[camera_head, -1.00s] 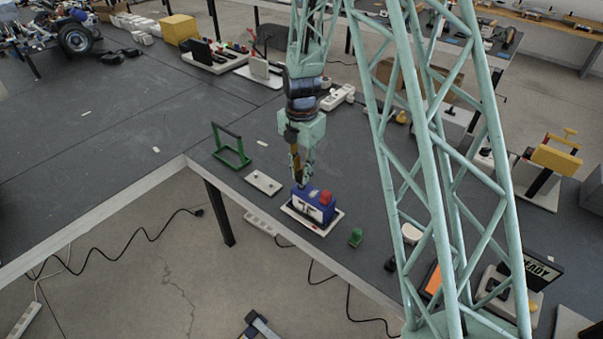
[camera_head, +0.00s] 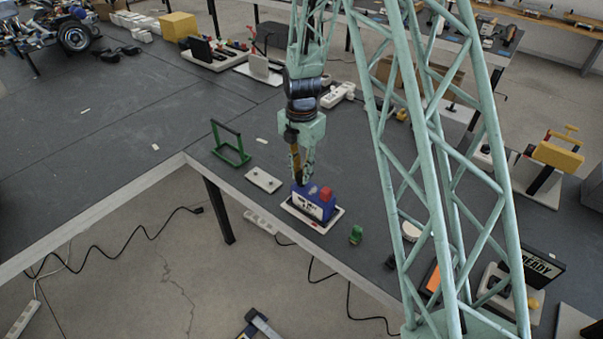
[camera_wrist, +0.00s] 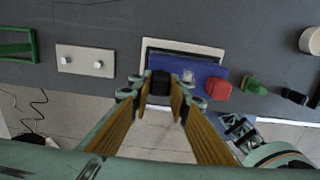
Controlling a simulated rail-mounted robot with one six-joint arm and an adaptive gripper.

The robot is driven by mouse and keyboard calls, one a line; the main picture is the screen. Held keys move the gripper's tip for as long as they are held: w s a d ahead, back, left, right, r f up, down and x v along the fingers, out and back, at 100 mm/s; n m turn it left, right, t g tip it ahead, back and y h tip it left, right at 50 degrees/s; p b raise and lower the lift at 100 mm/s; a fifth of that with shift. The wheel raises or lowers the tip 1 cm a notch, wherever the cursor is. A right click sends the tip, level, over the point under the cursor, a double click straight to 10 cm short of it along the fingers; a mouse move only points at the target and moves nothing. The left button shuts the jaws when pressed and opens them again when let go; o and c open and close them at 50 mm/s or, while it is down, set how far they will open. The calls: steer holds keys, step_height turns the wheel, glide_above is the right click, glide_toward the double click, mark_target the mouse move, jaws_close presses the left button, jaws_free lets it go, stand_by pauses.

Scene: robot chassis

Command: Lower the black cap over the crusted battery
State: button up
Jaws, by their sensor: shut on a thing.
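My gripper (camera_wrist: 160,98) is shut on the black cap (camera_wrist: 160,83), a small dark piece between its fingertips in the wrist view. The blue battery (camera_wrist: 203,66) lies right behind the cap, with the cap over or close to its left part. I cannot tell whether they touch. A small pale lump (camera_wrist: 188,75) shows on the battery just right of the cap. A red cap (camera_wrist: 218,89) sits at the battery's right. In the head view my gripper (camera_head: 301,178) points down at the battery (camera_head: 313,207), at its left end; the black cap is not clear there.
The battery stands on a white tray (camera_head: 330,228) near the table edge. A white plate with two knobs (camera_head: 263,180) and a green frame (camera_head: 230,150) stand to the left. A small green piece (camera_head: 356,234) stands to the right. Bare tabletop lies further left.

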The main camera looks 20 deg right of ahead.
steer(key=shift+f+b, duration=0.4)
steer(key=shift+f, duration=0.3)
steer(key=o, duration=0.8)
steer(key=shift+r, duration=0.2)
steer(key=shift+r, duration=5.8)
